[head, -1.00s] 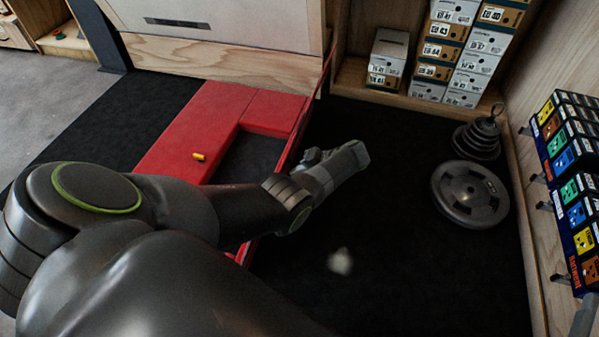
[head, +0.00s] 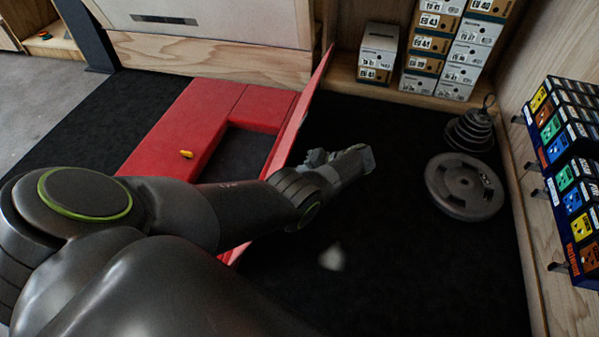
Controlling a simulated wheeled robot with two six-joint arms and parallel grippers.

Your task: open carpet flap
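A red padded mat (head: 190,115) lies on the dark floor, with a dark rectangular recess (head: 237,152) in it. A thin red flap (head: 297,125) stands raised along the right side of the recess, leaning a little to the right. My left gripper (head: 362,160) is on the right side of the flap, pointing right. Its wrist lies close against the flap; whether they touch is not clear. Its fingers are seen from behind, so their opening cannot be told. My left arm hides the near part of the mat and flap. My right gripper is not in view.
A small yellow piece (head: 186,154) lies on the mat. A round weight plate (head: 464,187) and a stack of smaller plates (head: 471,131) are on the black floor at right. Shoe boxes (head: 440,50) stand at the back.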

